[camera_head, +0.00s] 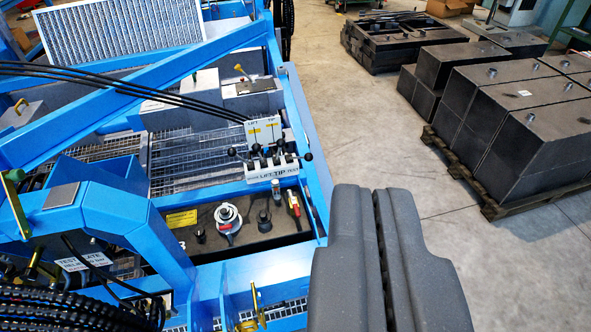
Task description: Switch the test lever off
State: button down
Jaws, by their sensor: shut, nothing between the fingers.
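A white lever block (265,172) with a label strip reading LIFT, TIP and TEST sits on the blue machine, left of and beyond my gripper. Several short levers with black knobs stand on it. The rightmost black knob (308,156) is by the TEST end of the strip and leans out to the right. I cannot tell for sure which position it is set to. My gripper (371,190) shows at the bottom right as two dark grey fingers, shut together with only a thin seam between them. It is apart from the levers and holds nothing.
A white plate (262,130) marked LIFT and TIP stands behind the levers, with black hoses running to it. Blue beams (310,150) frame the machine. A tray below holds a white-ringed cap (228,215). Black blocks on a pallet (490,205) stand right; concrete floor is clear between.

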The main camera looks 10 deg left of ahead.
aim_at(308, 157)
jog(key=u, duration=0.15)
jog(key=i, duration=1)
jog(key=z, duration=0.05)
